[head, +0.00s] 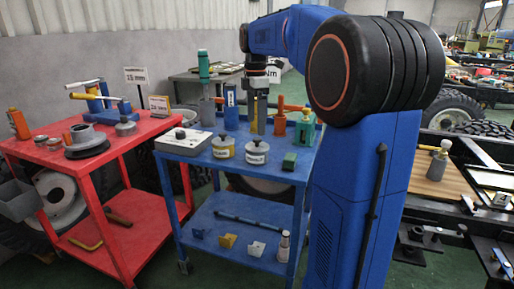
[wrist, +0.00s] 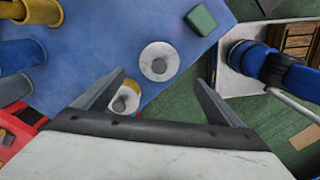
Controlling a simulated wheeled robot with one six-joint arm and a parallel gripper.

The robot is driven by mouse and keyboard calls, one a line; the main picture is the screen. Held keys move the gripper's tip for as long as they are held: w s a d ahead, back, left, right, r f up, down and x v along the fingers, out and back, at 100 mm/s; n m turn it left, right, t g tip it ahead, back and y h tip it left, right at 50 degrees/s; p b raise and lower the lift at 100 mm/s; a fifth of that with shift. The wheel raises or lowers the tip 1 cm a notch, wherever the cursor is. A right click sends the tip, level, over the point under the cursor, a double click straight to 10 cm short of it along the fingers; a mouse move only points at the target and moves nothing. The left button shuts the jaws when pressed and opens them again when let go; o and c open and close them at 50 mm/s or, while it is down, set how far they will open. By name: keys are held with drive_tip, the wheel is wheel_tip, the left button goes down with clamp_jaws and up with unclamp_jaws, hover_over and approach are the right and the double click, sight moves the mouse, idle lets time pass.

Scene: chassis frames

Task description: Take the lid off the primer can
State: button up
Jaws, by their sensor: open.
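Two small lidded cans stand on the blue cart's top. The left can (head: 223,147) has a yellowish body and a pale label, and the right can (head: 257,152) is grey with a pale label. The labels are too small to read surely, so I cannot tell which is primer. Both lids are on, each with a round knob. In the wrist view, the right can (wrist: 159,62) shows between and beyond my fingers, and the left can (wrist: 125,97) is near the left finger. My gripper (head: 257,128) is open and empty, above and behind the cans; it also shows in the wrist view (wrist: 158,84).
A green block (head: 290,160) sits right of the cans. A grey box (head: 184,139) is at the left, with a blue cylinder (head: 230,105) and an orange-handled tool (head: 280,115) behind. A red cart (head: 95,170) stands left. The blue cart's lower shelf (head: 205,222) holds small parts.

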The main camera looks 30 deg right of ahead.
sight(256, 138)
drive_tip(key=shift+w+d+f, duration=0.1)
drive_tip(key=shift+f, duration=3.8)
drive_tip(key=c, duration=1.1)
